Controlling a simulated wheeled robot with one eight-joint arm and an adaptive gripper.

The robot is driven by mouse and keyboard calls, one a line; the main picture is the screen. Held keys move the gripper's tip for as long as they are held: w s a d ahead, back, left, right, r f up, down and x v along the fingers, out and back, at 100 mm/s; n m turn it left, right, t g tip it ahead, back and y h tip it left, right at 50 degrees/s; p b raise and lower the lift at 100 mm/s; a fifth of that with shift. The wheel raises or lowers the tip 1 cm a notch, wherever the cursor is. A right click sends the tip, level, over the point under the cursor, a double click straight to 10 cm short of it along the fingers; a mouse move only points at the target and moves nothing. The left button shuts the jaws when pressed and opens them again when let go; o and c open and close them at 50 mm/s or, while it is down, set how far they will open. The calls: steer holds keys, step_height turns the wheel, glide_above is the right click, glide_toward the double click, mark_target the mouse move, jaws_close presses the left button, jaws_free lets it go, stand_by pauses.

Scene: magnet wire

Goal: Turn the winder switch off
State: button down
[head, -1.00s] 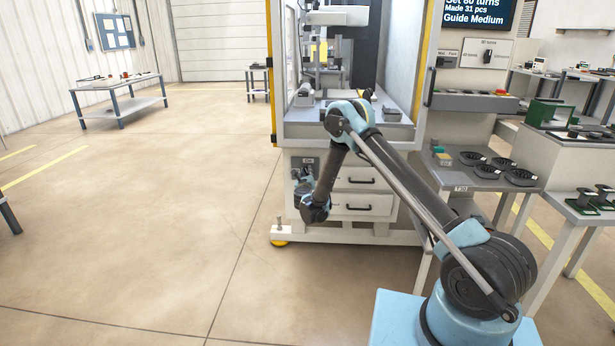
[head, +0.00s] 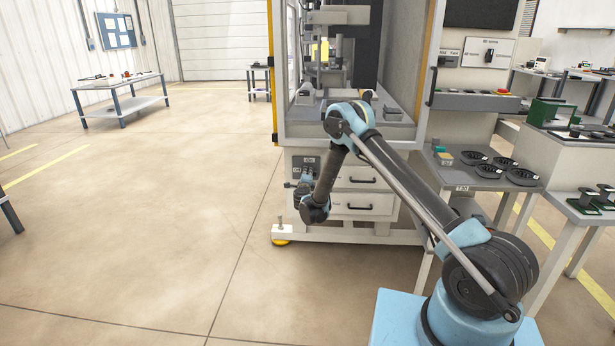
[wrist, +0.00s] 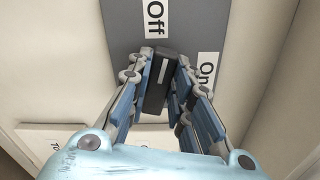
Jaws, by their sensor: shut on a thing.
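The winder switch is a black handle with a white line (wrist: 158,85) on a grey plate (wrist: 183,35) in the wrist view. Its line points up the picture, towards the "Off" label (wrist: 155,18). The "On" label (wrist: 207,72) is to its right. My gripper (wrist: 160,75) is shut on the handle, with one finger on each side. In the head view the switch plate (head: 306,163) is on the lower left front of the winder cabinet (head: 345,150). My gripper (head: 300,188) is against it there, small and partly hidden by my wrist.
The display (head: 482,12) above the winder's right side is dark. Drawers with black handles (head: 362,181) are right of my gripper. A side table with black spools (head: 488,178) stands at the right. The floor (head: 150,230) at the left is clear.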

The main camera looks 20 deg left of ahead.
steer(key=shift+a+f+n, duration=0.15)
steer(key=shift+f+n, duration=0.05)
steer(key=shift+n, duration=1.1)
steer(key=shift+s+n, duration=0.1)
steer(key=shift+n, duration=0.2)
steer(key=c, duration=1.4)
jaws_free()
steer(key=shift+f, duration=0.1)
steer(key=shift+c, duration=0.2)
steer(key=v, duration=0.7)
steer(key=shift+s, duration=0.2)
